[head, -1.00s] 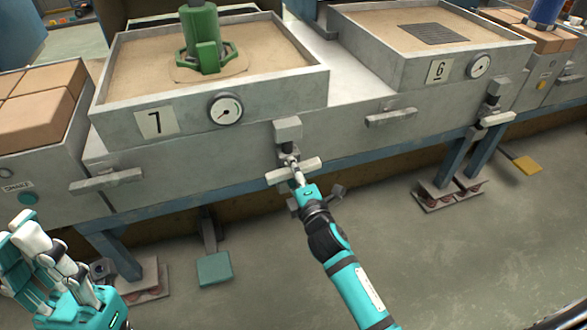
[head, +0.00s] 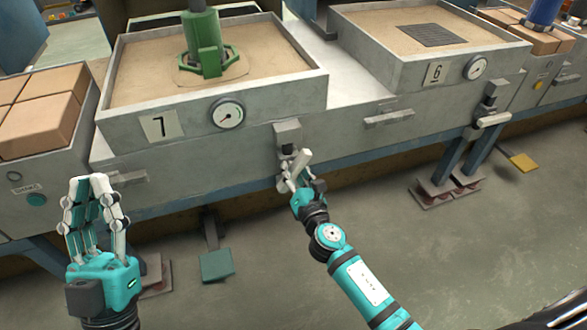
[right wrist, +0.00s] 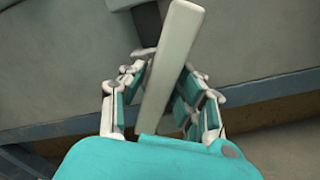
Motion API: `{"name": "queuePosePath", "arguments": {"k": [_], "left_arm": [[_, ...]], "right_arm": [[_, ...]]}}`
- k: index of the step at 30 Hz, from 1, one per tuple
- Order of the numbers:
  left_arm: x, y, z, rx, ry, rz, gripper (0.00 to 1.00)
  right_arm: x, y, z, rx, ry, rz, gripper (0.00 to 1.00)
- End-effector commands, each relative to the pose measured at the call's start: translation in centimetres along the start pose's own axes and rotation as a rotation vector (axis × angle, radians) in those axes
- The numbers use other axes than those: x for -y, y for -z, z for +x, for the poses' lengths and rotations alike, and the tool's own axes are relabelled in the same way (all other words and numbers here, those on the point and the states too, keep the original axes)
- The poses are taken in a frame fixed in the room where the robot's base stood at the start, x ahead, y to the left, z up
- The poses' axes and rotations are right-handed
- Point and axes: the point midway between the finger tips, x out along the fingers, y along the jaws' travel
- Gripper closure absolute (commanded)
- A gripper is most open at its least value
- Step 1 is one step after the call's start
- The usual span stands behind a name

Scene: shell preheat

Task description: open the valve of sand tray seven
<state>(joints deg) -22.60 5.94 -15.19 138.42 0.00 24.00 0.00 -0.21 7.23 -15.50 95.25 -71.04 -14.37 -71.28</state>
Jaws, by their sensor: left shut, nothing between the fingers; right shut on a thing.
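Sand tray seven (head: 205,88) is a grey box of sand with a "7" plate (head: 161,125) and a round gauge (head: 227,115) on its front. Its valve handle (head: 301,160), a pale bar, sits below the tray's right corner and stands steeply tilted, upper end to the right. My right gripper (head: 293,184) is shut on the valve handle. In the right wrist view the handle (right wrist: 173,60) runs steeply between the fingers of the right gripper (right wrist: 155,88). My left gripper (head: 92,188) is shut and empty, pointing up before the bench at left.
Tray six (head: 427,73) stands to the right, with its own valve handle (head: 493,119) lying near level. A grey bar handle (head: 388,118) is on the bench front between them. A green pedal (head: 216,264) is near the floor. A green tool stands (head: 203,45) in tray seven's sand.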

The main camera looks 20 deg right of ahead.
Motion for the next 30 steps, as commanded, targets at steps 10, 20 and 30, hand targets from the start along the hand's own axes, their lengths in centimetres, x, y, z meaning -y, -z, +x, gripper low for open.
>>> {"name": "queuePosePath", "arguments": {"k": [10, 20, 30], "left_arm": [[0.7, -5.1, -0.5, 0.307, 0.012, 0.015, 1.00], [1.3, -8.8, -2.3, 0.545, 0.024, 0.024, 1.00], [1.5, -10.0, -3.2, 0.631, 0.029, 0.027, 1.00]], "right_arm": [[0.0, 0.0, -0.1, -0.003, 0.000, -0.309, 1.00], [0.0, 0.0, -0.1, -0.003, 0.001, -0.495, 1.00], [0.1, 0.1, -0.1, -0.003, 0.000, -0.560, 1.00]]}}
